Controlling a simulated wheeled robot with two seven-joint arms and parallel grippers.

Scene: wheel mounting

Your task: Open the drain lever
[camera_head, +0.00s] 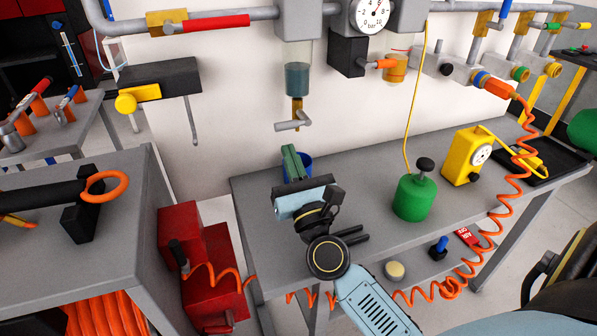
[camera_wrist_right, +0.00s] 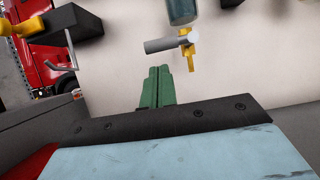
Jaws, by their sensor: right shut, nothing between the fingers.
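The drain lever (camera_head: 292,126) is a short grey bar at the bottom of the water trap (camera_head: 298,80), on a yellow-brown stem. The lever also shows in the right wrist view (camera_wrist_right: 165,44), pointing left from its stem. My right gripper (camera_head: 294,150) has green fingers. They are closed together with nothing between them, just below the lever and apart from it. In the right wrist view the shut fingers (camera_wrist_right: 158,76) point up toward the lever. A blue cup (camera_head: 306,164) on the bench is partly hidden behind the fingers. My left gripper is not in view.
The grey bench (camera_head: 350,200) holds a green canister (camera_head: 415,198) and a yellow gauge box (camera_head: 467,157). A pressure gauge (camera_head: 369,14) hangs upper right of the lever. A red-handled valve (camera_head: 205,24) sits upper left.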

